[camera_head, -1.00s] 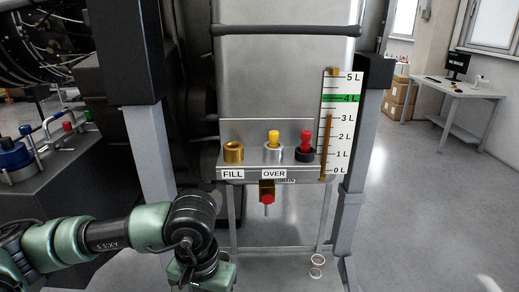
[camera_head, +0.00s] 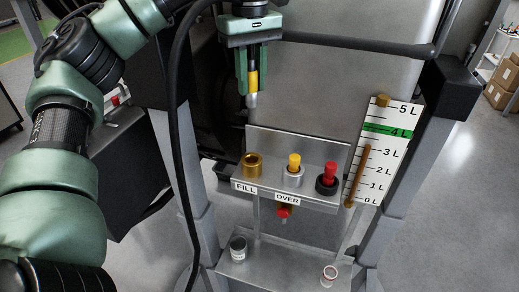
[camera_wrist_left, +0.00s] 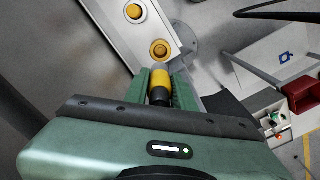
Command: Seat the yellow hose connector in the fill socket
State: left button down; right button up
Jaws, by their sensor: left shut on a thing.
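My left gripper (camera_head: 250,82) points down above the shelf and is shut on the yellow hose connector (camera_head: 252,86), whose grey metal tip hangs below the fingers. The brass fill socket (camera_head: 253,166) stands on the shelf by the FILL label, open at the top, below and apart from the connector. In the left wrist view the yellow connector (camera_wrist_left: 160,79) sits between the fingers of my left gripper (camera_wrist_left: 160,88), with a brass ring (camera_wrist_left: 160,50) just beyond it. My right gripper is out of view.
A yellow plug (camera_head: 294,163) sits in the OVER socket. A red plug (camera_head: 329,173) stands in a black socket to its right. The level gauge (camera_head: 382,152) rises at the right. A black horizontal bar (camera_head: 355,45) crosses the tank. A lower shelf (camera_head: 280,270) holds small cups.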

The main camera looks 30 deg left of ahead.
aim_at(249, 106)
pick_arm(q)
jog(key=shift+w+r, duration=0.25)
jog(key=shift+r, duration=0.25)
jog(key=f, duration=0.2)
jog(key=f+b, duration=0.1)
jog(key=f, duration=0.1)
jog(key=s+f, duration=0.1)
jog(key=f, duration=0.1)
jog(key=shift+a+f, duration=0.25)
jog(key=shift+f, duration=0.15)
jog(key=f+b, duration=0.1)
jog(key=f, duration=0.8)
jog(key=shift+w+f, duration=0.1)
jog(key=shift+w, duration=0.1)
notch_tip(249, 106, down, 3)
jog(key=shift+f+p, duration=0.2)
jog(key=shift+p, duration=0.4)
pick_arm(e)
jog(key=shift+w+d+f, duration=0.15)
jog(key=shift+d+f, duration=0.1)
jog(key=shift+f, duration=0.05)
pick_arm(q)
jog(key=shift+f, duration=0.1)
jog(key=c, duration=1.6)
grip_release()
jog(key=shift+f, duration=0.1)
jog(key=o, duration=0.4)
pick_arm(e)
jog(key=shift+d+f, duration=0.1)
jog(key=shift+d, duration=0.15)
